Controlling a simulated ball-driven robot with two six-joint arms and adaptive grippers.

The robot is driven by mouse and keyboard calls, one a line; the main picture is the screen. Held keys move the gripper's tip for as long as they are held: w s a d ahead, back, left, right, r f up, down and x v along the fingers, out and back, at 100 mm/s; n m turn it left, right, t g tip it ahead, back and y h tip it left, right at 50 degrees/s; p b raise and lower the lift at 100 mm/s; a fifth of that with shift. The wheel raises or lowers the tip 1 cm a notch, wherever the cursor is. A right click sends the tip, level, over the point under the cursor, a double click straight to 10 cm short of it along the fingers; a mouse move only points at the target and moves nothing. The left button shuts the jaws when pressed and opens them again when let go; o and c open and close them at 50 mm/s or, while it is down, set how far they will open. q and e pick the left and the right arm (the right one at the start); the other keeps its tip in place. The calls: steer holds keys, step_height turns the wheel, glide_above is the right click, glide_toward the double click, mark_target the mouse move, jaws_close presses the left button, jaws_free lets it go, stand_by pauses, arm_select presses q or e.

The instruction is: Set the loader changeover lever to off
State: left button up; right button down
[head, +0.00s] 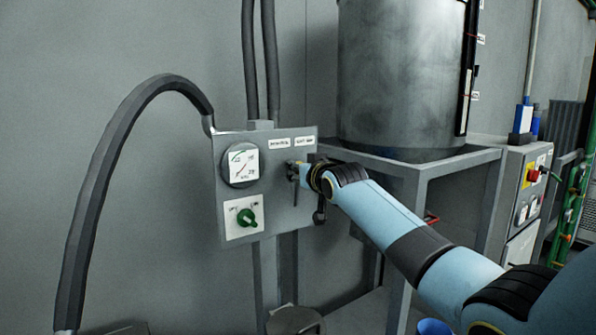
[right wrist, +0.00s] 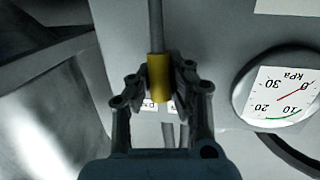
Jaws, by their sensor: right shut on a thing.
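The changeover lever is a grey rod with a yellow sleeve (right wrist: 158,78) at its end. My right gripper (right wrist: 157,80) is shut on that sleeve in the right wrist view, with a finger on each side. In the head view the gripper (head: 301,173) is at the right part of the grey panel (head: 265,195), and it hides most of the lever. Two small white labels (head: 279,143) (head: 304,141) sit above the lever; their text is too small to read surely. My left gripper is not in view.
The panel also carries a round kPa gauge (head: 241,165) and a green knob (head: 246,217) on a white plate. A metal hopper (head: 400,75) on a grey frame (head: 450,158) stands right. A thick hose (head: 95,180) arches at left.

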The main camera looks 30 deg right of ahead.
steer(key=shift+d+r, duration=0.15)
steer(key=shift+d, duration=0.2)
steer(key=c, duration=1.6)
jaws_free()
steer(key=o, duration=0.4)
steer(key=shift+d+m, duration=0.15)
steer(key=shift+m, duration=0.15)
steer(key=shift+s+a, duration=0.2)
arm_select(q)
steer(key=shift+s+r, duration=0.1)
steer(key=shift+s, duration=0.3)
arm_select(e)
steer(key=s, duration=0.3)
steer(key=s+r, duration=0.1)
steer(key=s, duration=0.3)
steer(key=s+a, duration=0.1)
steer(key=s, duration=0.3)
steer(key=shift+s+r, duration=0.15)
steer(key=shift+s, duration=0.1)
